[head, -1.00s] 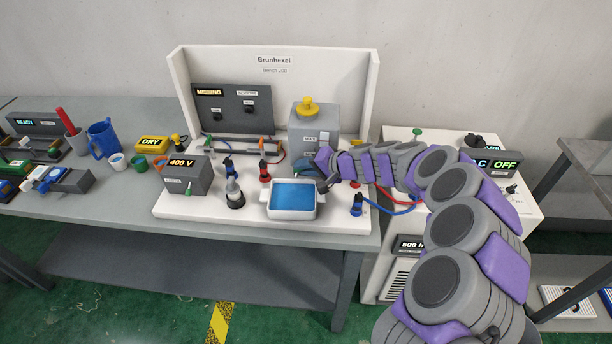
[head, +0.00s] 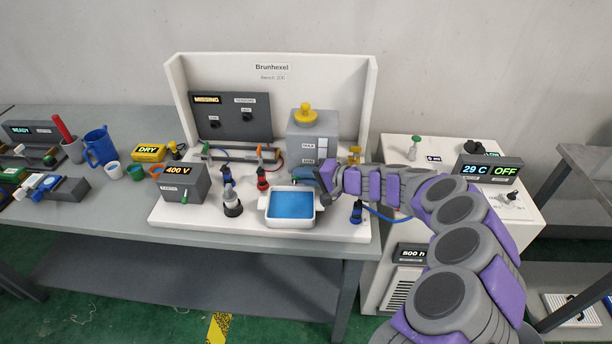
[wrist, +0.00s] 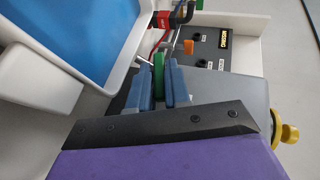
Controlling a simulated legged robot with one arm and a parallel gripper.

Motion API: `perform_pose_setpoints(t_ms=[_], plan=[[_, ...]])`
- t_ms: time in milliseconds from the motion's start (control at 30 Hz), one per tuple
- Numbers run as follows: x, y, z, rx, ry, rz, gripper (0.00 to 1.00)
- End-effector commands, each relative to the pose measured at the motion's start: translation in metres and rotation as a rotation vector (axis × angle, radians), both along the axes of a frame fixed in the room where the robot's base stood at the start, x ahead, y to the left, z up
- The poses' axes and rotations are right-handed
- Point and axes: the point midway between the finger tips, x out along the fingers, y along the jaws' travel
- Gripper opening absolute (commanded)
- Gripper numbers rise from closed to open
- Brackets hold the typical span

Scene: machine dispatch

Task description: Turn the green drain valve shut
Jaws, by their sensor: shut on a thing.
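The green drain valve handle (wrist: 158,72) shows in the wrist view between my two blue fingers, beside the grey tank (wrist: 228,93). My gripper (wrist: 159,88) is shut on this handle. In the head view my gripper (head: 325,178) is at the lower front of the grey tank (head: 302,138), just behind the right end of the white basin with blue liquid (head: 290,222). The green handle is hidden there by my gripper and arm. The valve's body and exact angle are not clear.
The white basin (wrist: 30,92) is close beside my fingers in the wrist view. A red-topped clamp (wrist: 172,20) and an orange piece (wrist: 188,46) lie beyond the fingertips. The yellow knob (head: 304,114) tops the tank. A blue-capped fitting (head: 357,212) stands right of the basin.

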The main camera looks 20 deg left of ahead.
Motion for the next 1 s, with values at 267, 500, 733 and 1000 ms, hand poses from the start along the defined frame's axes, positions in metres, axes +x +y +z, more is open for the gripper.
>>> perform_pose_setpoints(t_ms=[267, 500, 733, 1000], plan=[[-0.001, -0.001, 0.001, 0.002, -0.001, 0.002, 0.38], [-0.001, -0.005, 0.003, 0.004, -0.001, 0.0, 0.38], [-0.005, -0.028, 0.014, 0.005, 0.001, -0.001, 0.38], [-0.014, -0.08, 0.032, 0.002, 0.0, -0.003, 0.38]])
